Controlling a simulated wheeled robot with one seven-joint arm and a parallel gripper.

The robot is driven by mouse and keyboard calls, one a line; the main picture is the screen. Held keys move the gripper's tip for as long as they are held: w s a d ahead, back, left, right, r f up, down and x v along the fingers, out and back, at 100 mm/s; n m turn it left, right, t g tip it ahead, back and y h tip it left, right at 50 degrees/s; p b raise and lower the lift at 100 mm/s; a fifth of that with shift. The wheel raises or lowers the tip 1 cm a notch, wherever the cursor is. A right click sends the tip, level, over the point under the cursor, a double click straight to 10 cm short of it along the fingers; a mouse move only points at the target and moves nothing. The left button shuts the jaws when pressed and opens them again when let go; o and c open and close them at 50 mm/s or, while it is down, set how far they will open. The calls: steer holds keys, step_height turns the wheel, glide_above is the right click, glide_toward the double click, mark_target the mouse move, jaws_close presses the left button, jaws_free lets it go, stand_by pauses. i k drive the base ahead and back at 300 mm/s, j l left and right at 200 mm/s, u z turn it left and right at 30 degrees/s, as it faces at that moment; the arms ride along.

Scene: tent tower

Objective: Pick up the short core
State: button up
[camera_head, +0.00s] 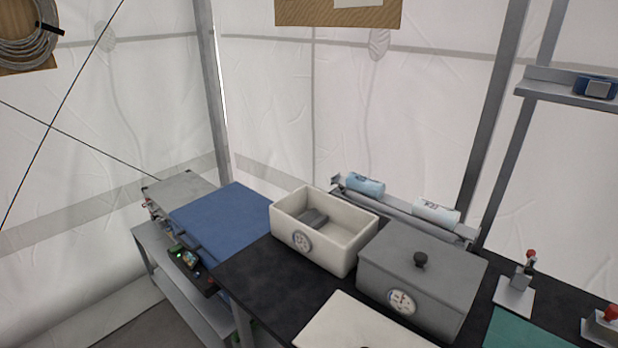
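I cannot tell for sure which thing is the short core. Two small labelled cylinders lie on a grey rail at the back of the black bench: a light blue cylinder (364,186) at left and a paler, whitish cylinder (436,213) at right. A dark grey piece (314,218) lies inside the open cream box (352,235); its full shape is partly hidden by the box wall. My gripper is not in view.
A closed grey box (455,270) with a black knob stands right of the cream box. Red-topped devices (516,290) stand at right. The black bench (265,280) has bare room front left.

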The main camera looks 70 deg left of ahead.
mark_target(447, 218)
steer(key=k+u, duration=0.1)
steer(key=u, duration=1.25)
steer(key=l, duration=0.05)
